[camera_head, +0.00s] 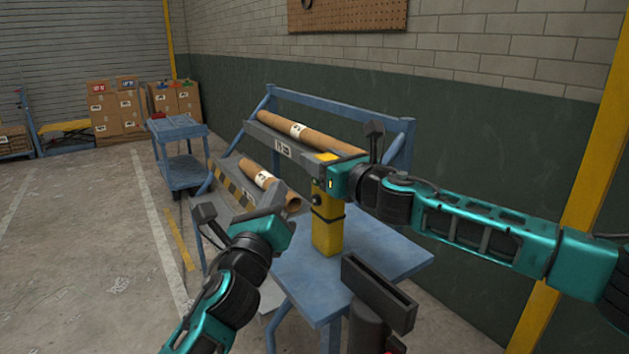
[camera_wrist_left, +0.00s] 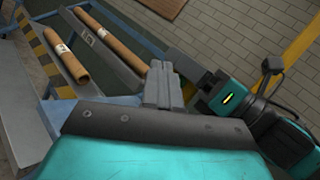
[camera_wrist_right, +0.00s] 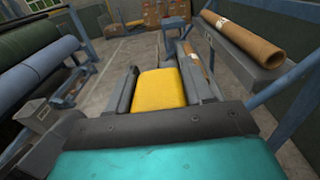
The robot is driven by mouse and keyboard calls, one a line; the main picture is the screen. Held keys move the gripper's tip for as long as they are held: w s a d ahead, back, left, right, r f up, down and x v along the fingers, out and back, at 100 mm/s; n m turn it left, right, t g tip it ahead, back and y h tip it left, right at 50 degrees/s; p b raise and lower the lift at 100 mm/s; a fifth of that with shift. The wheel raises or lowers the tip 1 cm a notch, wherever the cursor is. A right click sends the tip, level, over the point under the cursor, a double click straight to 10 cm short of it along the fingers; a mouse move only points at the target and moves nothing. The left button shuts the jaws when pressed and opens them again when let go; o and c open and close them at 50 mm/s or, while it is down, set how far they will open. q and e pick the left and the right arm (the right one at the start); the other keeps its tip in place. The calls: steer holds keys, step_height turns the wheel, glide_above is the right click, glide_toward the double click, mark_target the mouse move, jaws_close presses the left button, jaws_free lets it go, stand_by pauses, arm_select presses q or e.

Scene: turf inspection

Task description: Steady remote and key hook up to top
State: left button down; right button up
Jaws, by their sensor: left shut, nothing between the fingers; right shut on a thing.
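The yellow remote (camera_head: 328,236) is a tall box with dark round parts on its side, upright at the bench in the head view. My right gripper (camera_head: 323,171) is shut on its upper part. In the right wrist view the remote's yellow top (camera_wrist_right: 160,88) sits between the two fingers. Whether its base touches the bench top is unclear. My left gripper (camera_head: 271,199) is shut and empty, left of the remote and apart from it. Its closed fingers show in the left wrist view (camera_wrist_left: 163,84). I cannot make out a key hook.
The blue bench (camera_head: 390,250) carries racks with cardboard rolls (camera_head: 310,132) behind the remote. A dark slotted block (camera_head: 378,292) is in front. A blue cart (camera_head: 180,150) and cartons (camera_head: 118,108) stand at the back left. The floor at left is clear.

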mark_target(316, 180)
arm_select(q)
steer(key=shift+w+d, duration=0.6)
steer(key=shift+d, duration=0.25)
steer(key=shift+w+d, duration=0.6)
steer(key=shift+d, duration=0.2)
stand_by(0.9)
steer(key=shift+w+d, duration=0.25)
steer(key=shift+d, duration=0.1)
